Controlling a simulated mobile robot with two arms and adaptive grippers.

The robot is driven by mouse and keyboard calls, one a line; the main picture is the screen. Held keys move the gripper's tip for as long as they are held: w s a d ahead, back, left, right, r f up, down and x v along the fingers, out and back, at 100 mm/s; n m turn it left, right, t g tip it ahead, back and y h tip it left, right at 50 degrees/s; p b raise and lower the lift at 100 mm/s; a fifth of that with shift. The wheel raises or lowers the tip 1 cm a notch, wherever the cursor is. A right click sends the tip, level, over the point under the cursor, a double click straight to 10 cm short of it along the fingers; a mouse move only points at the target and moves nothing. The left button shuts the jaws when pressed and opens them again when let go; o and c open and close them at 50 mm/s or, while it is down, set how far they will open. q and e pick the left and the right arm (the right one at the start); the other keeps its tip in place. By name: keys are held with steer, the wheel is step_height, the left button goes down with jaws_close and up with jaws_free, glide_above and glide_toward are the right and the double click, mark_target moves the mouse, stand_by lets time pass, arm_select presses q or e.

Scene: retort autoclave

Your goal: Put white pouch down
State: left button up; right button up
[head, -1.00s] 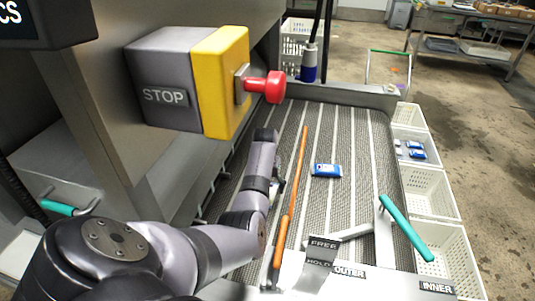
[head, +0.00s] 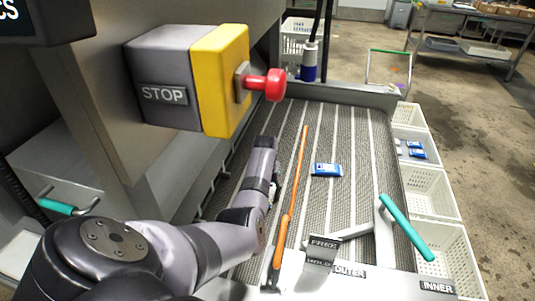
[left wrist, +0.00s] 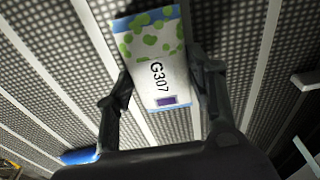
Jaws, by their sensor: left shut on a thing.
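The white pouch (left wrist: 160,70) fills the upper middle of the left wrist view. It has green spots, blue ends, the print G307 and a small purple square. My left gripper (left wrist: 164,88) has one finger on each side of it and is shut on it. The ribbed conveyor bed (left wrist: 60,70) lies behind the pouch; I cannot tell whether they touch. In the head view my left arm reaches over the left part of the bed (head: 350,125). The gripper's fingers and the white pouch are hidden there. My right gripper is not in view.
A blue pouch (head: 326,169) lies on the bed. An orange rod (head: 291,200) runs beside my arm. A teal-handled lever (head: 406,228), a FREE/HOLD tag (head: 322,249) and a red stop knob (head: 265,86) are nearby. White baskets (head: 430,190) line the right side.

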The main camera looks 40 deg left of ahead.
arm_select(q)
steer(key=c, duration=0.6)
